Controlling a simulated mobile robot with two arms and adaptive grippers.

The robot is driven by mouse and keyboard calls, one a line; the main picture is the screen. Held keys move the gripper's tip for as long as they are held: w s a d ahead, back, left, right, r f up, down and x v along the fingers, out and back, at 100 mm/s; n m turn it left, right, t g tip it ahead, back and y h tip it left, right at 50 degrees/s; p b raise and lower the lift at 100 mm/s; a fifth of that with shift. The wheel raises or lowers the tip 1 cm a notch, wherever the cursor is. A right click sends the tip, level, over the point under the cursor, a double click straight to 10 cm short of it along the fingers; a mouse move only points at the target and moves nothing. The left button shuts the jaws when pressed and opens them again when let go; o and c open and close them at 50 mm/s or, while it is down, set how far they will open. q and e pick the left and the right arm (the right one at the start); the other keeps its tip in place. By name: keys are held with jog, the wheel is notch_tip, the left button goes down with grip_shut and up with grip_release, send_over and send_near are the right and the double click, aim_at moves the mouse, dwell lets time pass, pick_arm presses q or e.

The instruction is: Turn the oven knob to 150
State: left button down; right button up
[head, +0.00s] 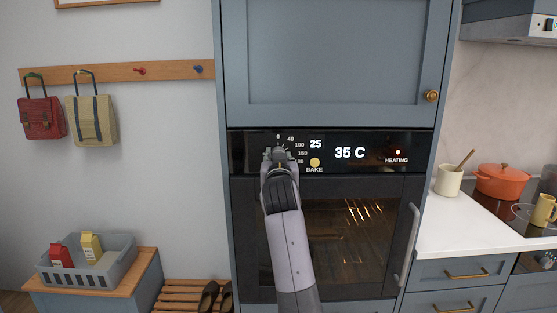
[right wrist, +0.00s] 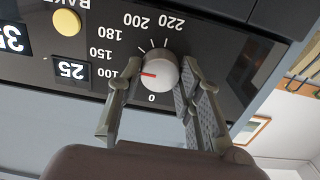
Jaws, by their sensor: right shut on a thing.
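The oven knob (right wrist: 160,78) is a round white-grey knob with a red pointer line on the black oven panel. In the right wrist view, which is upside down, the pointer is directed roughly at the 100 mark (right wrist: 109,73), short of the 150 mark (right wrist: 101,52). My right gripper (right wrist: 160,70) is shut on the knob, one finger on each side. A finger hides part of the scale near the low end. In the head view my right gripper (head: 280,156) covers most of the knob. My left gripper is not in view.
The panel display (head: 349,153) reads 35 C, a smaller readout (head: 315,144) shows 25, and a red heating light (head: 397,152) is lit. The yellow bake button (head: 314,162) sits right of the knob. The oven handle (head: 408,246) stands out at the door's right.

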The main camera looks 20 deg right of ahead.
aim_at(278, 118)
jog(key=o, duration=1.2)
jog(key=shift+c, duration=0.2)
notch_tip(278, 118, up, 10)
jog(key=shift+f, duration=0.1)
